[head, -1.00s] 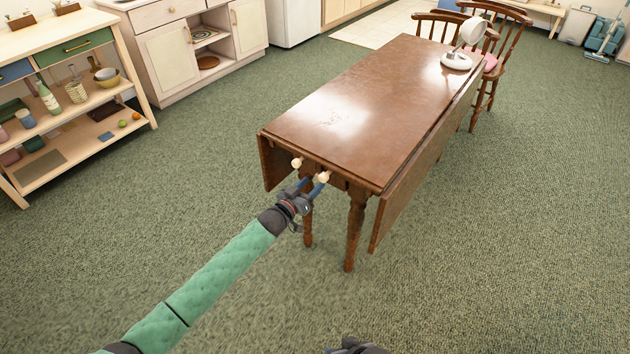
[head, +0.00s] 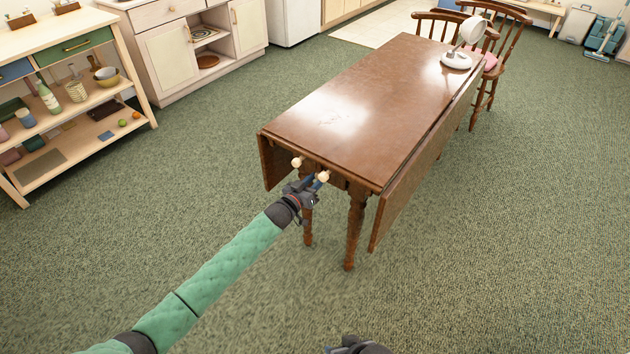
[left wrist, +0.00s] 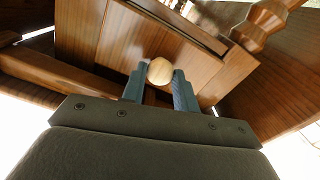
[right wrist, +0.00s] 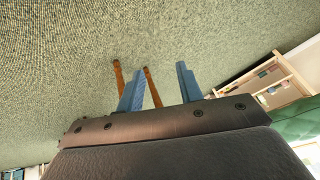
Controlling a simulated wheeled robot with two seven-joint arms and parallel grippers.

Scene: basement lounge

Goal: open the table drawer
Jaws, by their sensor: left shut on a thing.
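A brown wooden drop-leaf table (head: 370,90) stands ahead, with two pale round knobs at its near end, a left knob (head: 297,162) and a right knob (head: 323,176). My left gripper (head: 316,184) is at the right knob. In the left wrist view, my left gripper (left wrist: 159,72) has its blue fingers on both sides of a knob (left wrist: 160,71), shut on it, with the wooden drawer front (left wrist: 125,45) behind. No drawer gap shows in the head view. My right gripper (right wrist: 160,70) is open and empty above the carpet; only part shows in the head view (head: 357,346).
A white lamp (head: 456,60) stands at the table's far end, by wooden chairs (head: 490,65). A side leaf (head: 400,205) hangs down on the right. A shelf unit (head: 75,125) and cabinet (head: 165,50) stand at left. Green carpet around the table is clear.

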